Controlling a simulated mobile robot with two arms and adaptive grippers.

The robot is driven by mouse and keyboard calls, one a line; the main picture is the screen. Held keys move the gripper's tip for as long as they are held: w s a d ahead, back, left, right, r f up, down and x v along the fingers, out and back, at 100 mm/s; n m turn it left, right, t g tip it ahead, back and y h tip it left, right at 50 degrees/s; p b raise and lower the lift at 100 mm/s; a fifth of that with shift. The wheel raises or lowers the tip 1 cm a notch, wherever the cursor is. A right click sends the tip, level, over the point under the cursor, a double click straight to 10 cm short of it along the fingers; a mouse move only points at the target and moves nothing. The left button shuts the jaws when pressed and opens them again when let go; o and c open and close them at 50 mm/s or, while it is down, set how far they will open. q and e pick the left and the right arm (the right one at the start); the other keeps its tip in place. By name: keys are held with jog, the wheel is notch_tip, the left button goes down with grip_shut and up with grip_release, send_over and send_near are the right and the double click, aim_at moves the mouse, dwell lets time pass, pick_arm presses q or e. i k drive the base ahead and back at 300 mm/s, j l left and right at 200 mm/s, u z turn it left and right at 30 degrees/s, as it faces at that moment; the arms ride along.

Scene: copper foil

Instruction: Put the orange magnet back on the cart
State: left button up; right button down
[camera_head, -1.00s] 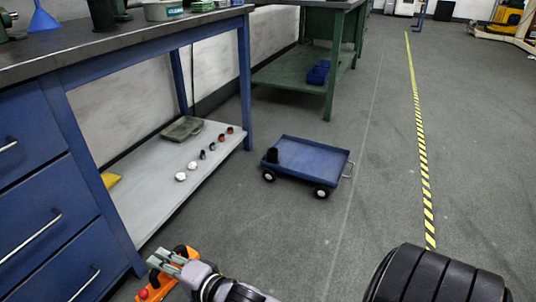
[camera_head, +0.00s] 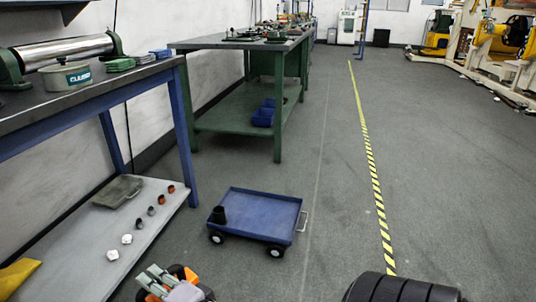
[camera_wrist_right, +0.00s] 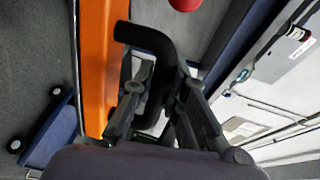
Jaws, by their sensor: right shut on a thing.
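My right gripper (camera_head: 154,278) is at the bottom of the head view, shut on the black handle of the orange magnet (camera_head: 183,272). Only parts of the orange body show there. In the right wrist view the magnet's orange side (camera_wrist_right: 97,60) stands beside the gripper fingers (camera_wrist_right: 163,105), with the bent black handle between them and a red knob at the top. My left gripper is not in view.
A blue workbench (camera_head: 95,95) stands at left; its low shelf (camera_head: 85,252) holds a tray, small caps and a yellow piece. A green bench (camera_head: 230,120) stands beyond. Floor right of the cart is clear to the yellow-black line (camera_head: 372,175).

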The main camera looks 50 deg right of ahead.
aim_at(256, 216)
jog(key=i+l, duration=0.1)
jog(key=l, duration=0.35)
jog(key=i+l+z, duration=0.1)
jog(key=l, duration=0.3)
jog(key=i+l, duration=0.15)
jog(key=l, duration=0.3)
jog(key=i+l+z, duration=0.1)
jog(key=l, duration=0.3)
jog(key=i+l, duration=0.2)
jog(key=l, duration=0.2)
jog(key=i+l, duration=0.15)
jog(key=l, duration=0.3)
jog(key=i+l+z, duration=0.1)
jog(key=l, duration=0.3)
jog(key=i+l, duration=0.2)
jog(key=l, duration=0.2)
jog(key=z, duration=0.05)
